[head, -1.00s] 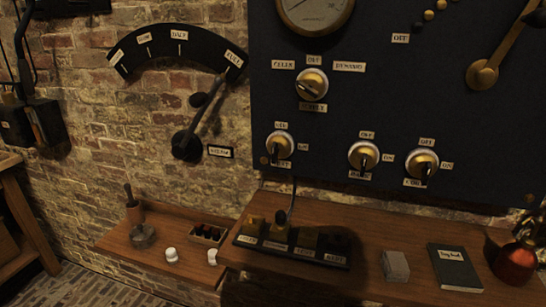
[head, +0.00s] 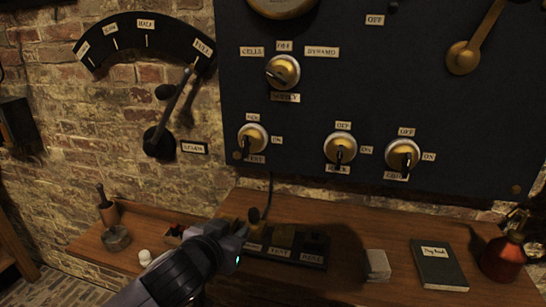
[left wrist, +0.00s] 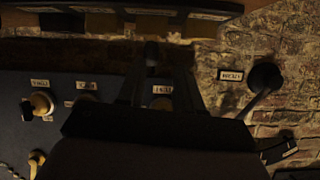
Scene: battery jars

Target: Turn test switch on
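The test switch (head: 253,137) is a brass rotary knob on a pale plate, lowest left on the dark panel. A TEST label (head: 254,160) is below it, with ON to its right and another label above. Its dark handle hangs downward. My left gripper (head: 242,230) is below the switch, over the shelf, apart from the panel. In the left wrist view, which is upside down, its two dark fingers (left wrist: 156,80) stand apart with no object clearly held. My right gripper is out of view.
Two similar switches (head: 340,148) (head: 403,155) sit to the right, with a supply selector (head: 282,72) above. On the shelf are a labelled block with a corded plug (head: 254,215), a grey block (head: 377,265), a dark book (head: 438,265) and a red vessel (head: 503,257). A lever (head: 160,141) is at left.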

